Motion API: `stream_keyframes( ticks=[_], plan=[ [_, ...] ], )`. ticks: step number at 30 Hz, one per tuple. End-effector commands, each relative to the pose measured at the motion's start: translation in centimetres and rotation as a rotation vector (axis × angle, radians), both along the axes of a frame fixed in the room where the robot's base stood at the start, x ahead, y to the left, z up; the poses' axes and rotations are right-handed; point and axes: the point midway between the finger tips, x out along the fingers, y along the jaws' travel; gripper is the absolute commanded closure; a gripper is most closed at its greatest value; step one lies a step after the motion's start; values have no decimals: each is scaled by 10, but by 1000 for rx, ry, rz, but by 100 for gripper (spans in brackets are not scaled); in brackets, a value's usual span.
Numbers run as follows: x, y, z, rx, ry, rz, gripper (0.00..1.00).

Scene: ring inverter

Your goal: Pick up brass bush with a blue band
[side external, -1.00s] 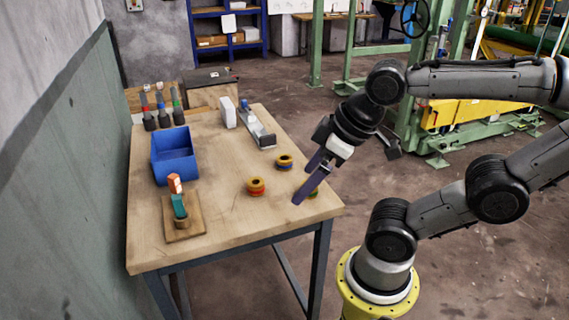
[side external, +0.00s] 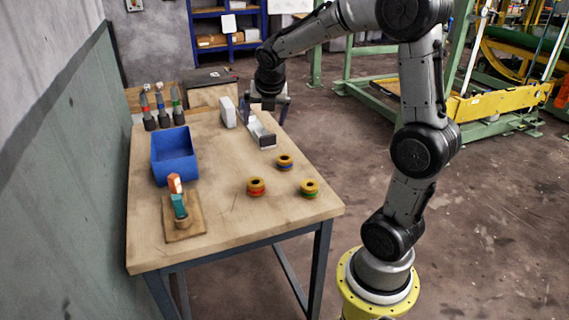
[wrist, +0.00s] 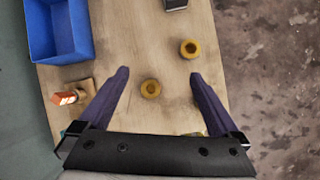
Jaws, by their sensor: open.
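The brass bush with a blue band (side external: 285,161) stands on the table, the farthest back of three brass bushes. By its place it matches the upper bush in the wrist view (wrist: 190,48), where its band does not show. My gripper (side external: 269,108) points down, well above the table, its purple fingers apart and empty. In the wrist view my gripper (wrist: 159,74) has the red-banded bush (wrist: 151,88) in the gap between its fingers, below them. The blue-banded bush lies beyond the right fingertip in that view.
The red-banded bush (side external: 256,187) and green-banded bush (side external: 310,188) stand nearer the front edge. A grey holder (side external: 261,132) and white block (side external: 228,112) stand behind. A blue bin (side external: 174,156) and a wooden stand (side external: 184,220) with an orange-tipped piece are left.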

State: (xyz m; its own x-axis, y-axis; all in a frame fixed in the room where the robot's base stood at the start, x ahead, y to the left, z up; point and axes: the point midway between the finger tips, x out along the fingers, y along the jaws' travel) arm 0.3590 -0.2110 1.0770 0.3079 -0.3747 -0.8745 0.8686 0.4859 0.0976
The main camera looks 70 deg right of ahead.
Motion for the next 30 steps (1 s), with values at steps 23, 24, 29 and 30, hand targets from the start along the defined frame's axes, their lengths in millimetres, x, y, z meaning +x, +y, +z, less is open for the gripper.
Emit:
stream_keyframes(
  ticks=[23,24,29,30],
  plan=[
    [-11,-88,-135,54,138,-131,2],
    [-10,-90,-138,54,135,-131,2],
    [-9,-93,-146,53,135,-131,2],
    [-9,-94,-149,54,135,-131,2]
  ],
)
